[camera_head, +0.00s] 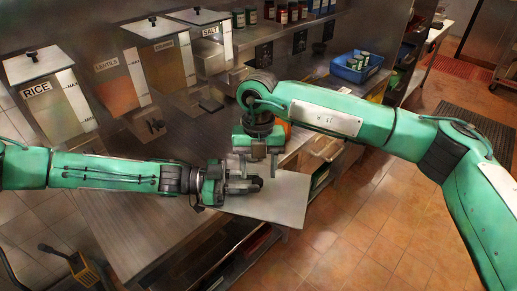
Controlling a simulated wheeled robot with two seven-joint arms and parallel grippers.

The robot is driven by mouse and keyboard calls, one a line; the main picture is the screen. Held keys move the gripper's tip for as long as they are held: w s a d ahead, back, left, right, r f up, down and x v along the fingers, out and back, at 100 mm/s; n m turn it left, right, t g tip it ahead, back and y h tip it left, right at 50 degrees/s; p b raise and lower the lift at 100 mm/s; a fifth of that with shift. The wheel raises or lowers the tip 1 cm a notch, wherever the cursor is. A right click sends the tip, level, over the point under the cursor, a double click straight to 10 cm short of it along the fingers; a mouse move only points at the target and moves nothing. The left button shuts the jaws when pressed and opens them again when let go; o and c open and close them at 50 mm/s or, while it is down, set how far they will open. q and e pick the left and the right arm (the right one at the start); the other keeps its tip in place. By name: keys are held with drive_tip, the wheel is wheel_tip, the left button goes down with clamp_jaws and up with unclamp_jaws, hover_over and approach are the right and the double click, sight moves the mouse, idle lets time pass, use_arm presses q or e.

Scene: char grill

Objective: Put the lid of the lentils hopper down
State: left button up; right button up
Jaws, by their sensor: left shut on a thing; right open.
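The lentils hopper (118,92), with its "LENTILS" label, stands between the rice hopper and a third hopper, and no lid shows on its top. A flat pale lid (285,202) with a dark knob is by the counter's right edge. My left gripper (245,186) reaches in from the left and is shut on the lid at its knob. I cannot tell whether the lid touches the counter. My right gripper (257,163) is open, pointing down just above the lid and close to the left gripper.
The rice hopper (65,100), a third hopper (172,70) and the salt hopper (215,45) have lids on. The metal counter (135,215) is mostly clear on the left. A blue bin (352,70) of jars stands at the back right. Open tiled floor lies to the right.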

drive_tip(key=shift+s+f, duration=0.15)
drive_tip(key=shift+f, duration=1.1)
drive_tip(key=c, duration=1.1)
use_arm(q)
drive_tip(key=o, duration=1.1)
